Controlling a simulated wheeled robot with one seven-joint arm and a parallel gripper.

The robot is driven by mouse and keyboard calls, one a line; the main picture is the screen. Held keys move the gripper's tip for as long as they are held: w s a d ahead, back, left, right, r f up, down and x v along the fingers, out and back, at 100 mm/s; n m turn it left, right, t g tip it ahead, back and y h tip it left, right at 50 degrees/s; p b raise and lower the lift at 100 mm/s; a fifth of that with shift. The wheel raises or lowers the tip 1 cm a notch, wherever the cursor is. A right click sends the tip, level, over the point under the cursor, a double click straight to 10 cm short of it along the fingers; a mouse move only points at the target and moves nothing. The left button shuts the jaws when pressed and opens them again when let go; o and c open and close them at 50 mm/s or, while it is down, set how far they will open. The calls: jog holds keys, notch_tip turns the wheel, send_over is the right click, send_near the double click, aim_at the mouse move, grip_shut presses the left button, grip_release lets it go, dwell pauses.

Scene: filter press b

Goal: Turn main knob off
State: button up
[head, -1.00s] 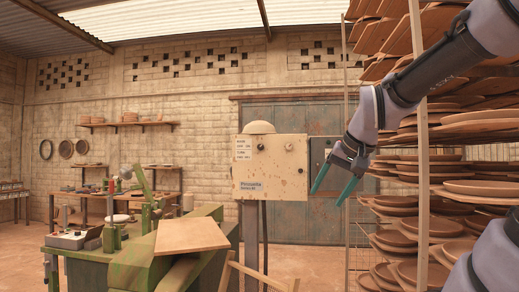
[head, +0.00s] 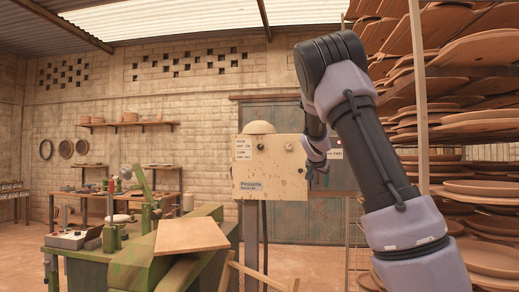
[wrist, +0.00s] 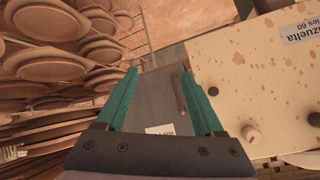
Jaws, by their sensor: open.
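The cream, rust-spotted control box (head: 270,182) stands on a post in the middle of the head view and fills the right of the wrist view (wrist: 250,75). It carries a dark knob (head: 260,147) and a pale knob (head: 289,147); the pale knob also shows in the wrist view (wrist: 250,135). I cannot tell which one is the main knob.
A rack of brown clay plates (head: 480,120) stands close on the right. A green machine (head: 150,262) with a wooden board (head: 190,235) is at the lower left. A grey metal door (head: 290,215) lies behind the control box.

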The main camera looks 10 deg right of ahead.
jog(key=w+a+r+n+t+h, duration=0.2)
jog(key=w+a+r+t, duration=0.1)
jog(key=w+a+r, duration=0.5)
jog(key=n+t, duration=0.4)
jog(key=t, duration=0.1)
send_near(260, 147)
jog(key=shift+y, duration=0.4)
jog(key=x, duration=0.8)
jog(key=shift+w+d+r, duration=0.15)
jog(key=shift+w+d, duration=0.1)
jog(key=shift+w, duration=0.05)
grip_shut()
